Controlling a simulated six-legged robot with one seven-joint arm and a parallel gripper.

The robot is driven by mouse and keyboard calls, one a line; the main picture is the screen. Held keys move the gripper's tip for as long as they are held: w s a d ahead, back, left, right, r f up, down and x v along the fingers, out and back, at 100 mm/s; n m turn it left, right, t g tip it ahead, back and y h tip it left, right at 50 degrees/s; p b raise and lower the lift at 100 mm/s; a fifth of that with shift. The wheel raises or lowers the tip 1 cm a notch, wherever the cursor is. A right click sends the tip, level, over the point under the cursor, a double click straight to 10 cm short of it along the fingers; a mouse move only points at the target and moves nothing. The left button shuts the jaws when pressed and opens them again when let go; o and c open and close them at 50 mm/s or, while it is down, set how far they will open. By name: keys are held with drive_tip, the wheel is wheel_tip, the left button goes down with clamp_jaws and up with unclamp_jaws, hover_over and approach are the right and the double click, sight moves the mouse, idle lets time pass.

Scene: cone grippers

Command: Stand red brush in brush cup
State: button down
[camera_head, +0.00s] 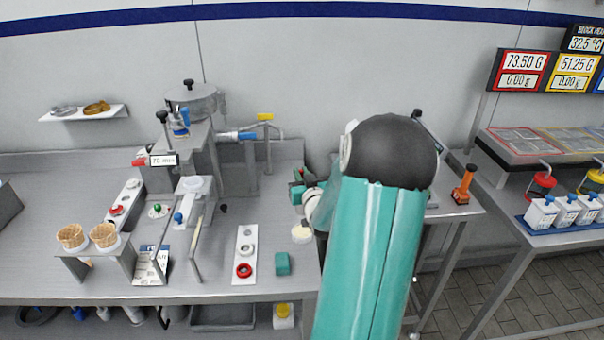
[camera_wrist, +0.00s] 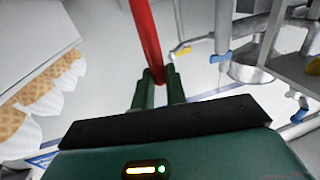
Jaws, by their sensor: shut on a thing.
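The red brush (camera_wrist: 146,38) shows in the wrist view as a long red handle running up from between my fingers to the top edge. My gripper (camera_wrist: 158,88) is shut on it with both green fingers. The far end of the brush is out of that view, so its bristles do not show. In the head view my teal arm hides most of my gripper and the brush. I cannot pick out the brush cup with certainty in either view.
A steel bench (camera_head: 210,280) holds a machine (camera_head: 190,110) with blue-handled taps. Waffle cones (camera_head: 103,236) stand in a holder at the left. A white strip with rings (camera_head: 244,255) and a green block (camera_head: 282,264) lie near the front. An orange-handled tool (camera_head: 463,185) stands right.

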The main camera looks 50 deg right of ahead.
drive_tip(key=c, duration=1.3)
unclamp_jaws()
drive_tip(key=shift+c, duration=0.2)
drive_tip(key=v, duration=1.3)
drive_tip(key=shift+s+a, duration=0.25)
drive_tip(key=shift+s, duration=0.05)
